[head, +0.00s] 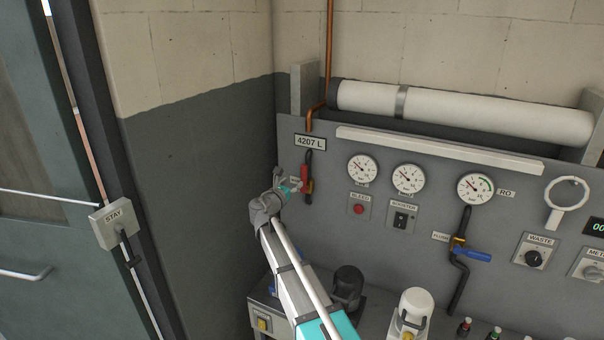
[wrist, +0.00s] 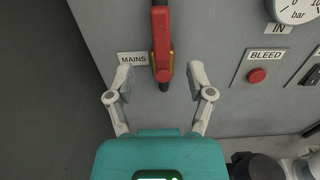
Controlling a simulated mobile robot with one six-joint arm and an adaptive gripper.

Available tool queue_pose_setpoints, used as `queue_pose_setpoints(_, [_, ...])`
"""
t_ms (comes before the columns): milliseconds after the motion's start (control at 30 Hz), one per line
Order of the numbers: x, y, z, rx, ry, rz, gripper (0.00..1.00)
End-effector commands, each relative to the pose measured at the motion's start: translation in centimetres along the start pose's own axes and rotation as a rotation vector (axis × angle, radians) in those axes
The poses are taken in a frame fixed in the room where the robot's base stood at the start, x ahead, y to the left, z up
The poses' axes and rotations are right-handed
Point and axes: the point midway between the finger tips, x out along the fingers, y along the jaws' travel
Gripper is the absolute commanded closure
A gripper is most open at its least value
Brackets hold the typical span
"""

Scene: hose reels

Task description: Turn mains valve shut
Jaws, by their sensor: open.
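The mains valve has a red lever (wrist: 161,35) over a yellowish body, beside the "MAINS" label (wrist: 132,59). In the wrist view the lever stands upright, in line with the pipe. My gripper (wrist: 161,78) is open, with one finger on each side of the lever's lower end and a visible gap on both sides. How far the fingertips are from the panel is hard to tell. In the head view the red lever (head: 306,187) is small and partly hidden by my gripper (head: 290,184), which is at the panel's left end.
To the right are the bleed button (head: 359,209), the booster switch (head: 400,220) and gauges (head: 362,169). A blue-handled valve (head: 472,255) is further right. A dark wall is close on the left. Bottles and a black-topped unit (head: 348,283) stand below.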

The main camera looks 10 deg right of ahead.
Motion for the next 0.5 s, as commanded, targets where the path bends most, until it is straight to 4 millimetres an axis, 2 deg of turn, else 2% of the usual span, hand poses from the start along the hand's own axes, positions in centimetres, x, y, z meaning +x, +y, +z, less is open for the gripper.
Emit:
queue_pose_setpoints(33, [1.1, 0.1, 0.0, 0.000, 0.000, -0.001, 0.31])
queue_pose_setpoints(200, [3.7, 0.1, 0.0, 0.000, 0.000, -0.002, 0.31])
queue_pose_setpoints(500, [7.8, 0.1, 0.0, 0.000, 0.000, -0.001, 0.31])
